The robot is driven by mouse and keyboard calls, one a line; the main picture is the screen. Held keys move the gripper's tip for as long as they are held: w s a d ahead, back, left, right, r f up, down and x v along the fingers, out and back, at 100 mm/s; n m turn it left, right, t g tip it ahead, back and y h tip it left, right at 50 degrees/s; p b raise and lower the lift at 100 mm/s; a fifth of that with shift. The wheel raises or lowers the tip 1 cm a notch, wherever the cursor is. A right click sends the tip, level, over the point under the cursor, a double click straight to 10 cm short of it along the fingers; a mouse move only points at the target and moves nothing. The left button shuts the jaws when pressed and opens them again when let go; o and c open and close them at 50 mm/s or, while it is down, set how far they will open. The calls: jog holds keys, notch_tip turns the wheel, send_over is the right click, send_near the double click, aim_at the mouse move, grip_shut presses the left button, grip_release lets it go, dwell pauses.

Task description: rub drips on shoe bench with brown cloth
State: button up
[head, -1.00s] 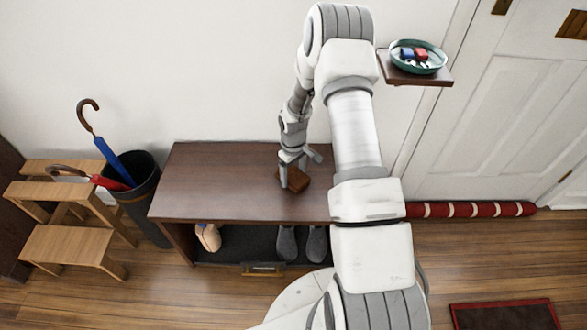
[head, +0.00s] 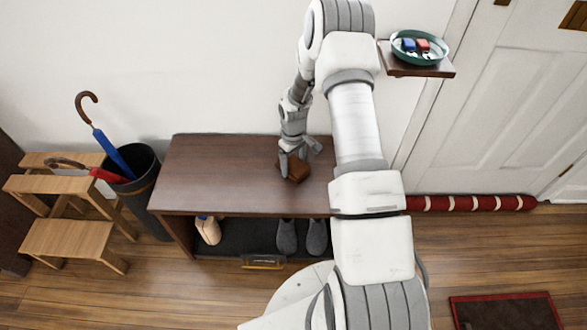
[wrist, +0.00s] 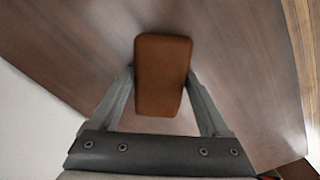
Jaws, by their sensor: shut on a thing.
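The shoe bench (head: 215,175) is a dark wooden bench against the wall in the head view; its top also fills most of the wrist view (wrist: 70,50). The brown cloth (head: 296,172) is a folded block over the right part of the top. My gripper (head: 297,162) is shut on it from above. In the wrist view the cloth (wrist: 161,75) sits between the two fingers. I cannot tell whether its underside touches the bench. I make out no drips in either view; my arm hides the bench's right end.
An umbrella bin (head: 143,185) and a wooden step stool (head: 68,240) stand left. A wall shelf (head: 400,68) holds a green bowl (head: 420,58). The left bench top is clear.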

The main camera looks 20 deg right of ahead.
aim_at(294, 156)
jog(key=shift+w+d+f+b, duration=0.1)
jog(key=shift+w+d+b, duration=0.2)
jog(key=shift+w, duration=0.4)
jog(key=shift+w+d+b, duration=0.2)
jog(key=shift+w+d, duration=0.15)
jog(key=shift+w, duration=0.3)
jog(key=shift+w+d, duration=0.15)
jog(key=shift+w, duration=0.3)
jog(key=shift+r, duration=0.2)
jog(key=shift+r+p, duration=1.9)
jog(key=shift+r, duration=1.05)
jog(key=shift+r+p, duration=0.95)
jog(key=shift+r, duration=0.55)
